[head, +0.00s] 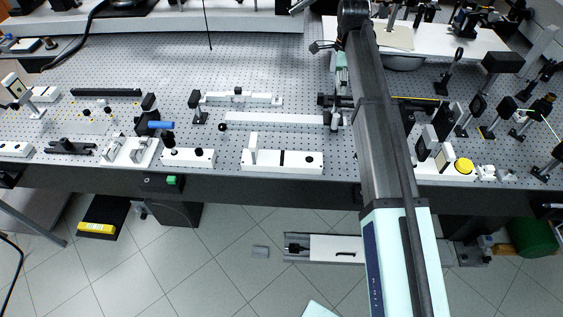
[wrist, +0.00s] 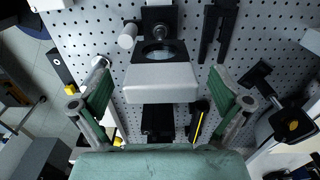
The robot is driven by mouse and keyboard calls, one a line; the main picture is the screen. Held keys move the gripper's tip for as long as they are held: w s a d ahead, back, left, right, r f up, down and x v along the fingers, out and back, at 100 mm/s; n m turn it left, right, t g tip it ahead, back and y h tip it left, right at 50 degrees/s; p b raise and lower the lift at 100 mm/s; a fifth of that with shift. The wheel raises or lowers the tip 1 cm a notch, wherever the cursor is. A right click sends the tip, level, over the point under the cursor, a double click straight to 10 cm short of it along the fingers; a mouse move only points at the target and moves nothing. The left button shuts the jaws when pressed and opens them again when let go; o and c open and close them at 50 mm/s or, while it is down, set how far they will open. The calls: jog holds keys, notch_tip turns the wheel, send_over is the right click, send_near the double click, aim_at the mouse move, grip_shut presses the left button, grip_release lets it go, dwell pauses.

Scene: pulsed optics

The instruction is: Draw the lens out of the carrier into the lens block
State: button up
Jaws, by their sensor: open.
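In the wrist view a round glass lens (wrist: 160,50) shows in a dark frame. A white block (wrist: 160,82) stands just in front of it, nearer my camera. I cannot tell which part is the carrier and which the lens block. My gripper (wrist: 161,92) is open, its green-padded fingers to the left and right of the white block, with a gap on each side. It holds nothing. In the head view my gripper (head: 341,75) is small and partly hidden by my arm above the breadboard; the lens cannot be made out there.
A white post (wrist: 128,35) stands left of the lens in the wrist view, and black rails (wrist: 216,30) lie to its right. In the head view the perforated breadboard (head: 290,70) carries mounts on both sides. White base plates (head: 282,161) line its front edge.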

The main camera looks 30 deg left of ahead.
jog(key=c, duration=1.9)
jog(key=shift+o, duration=0.2)
jog(key=shift+r, duration=0.1)
jog(key=shift+r, duration=0.15)
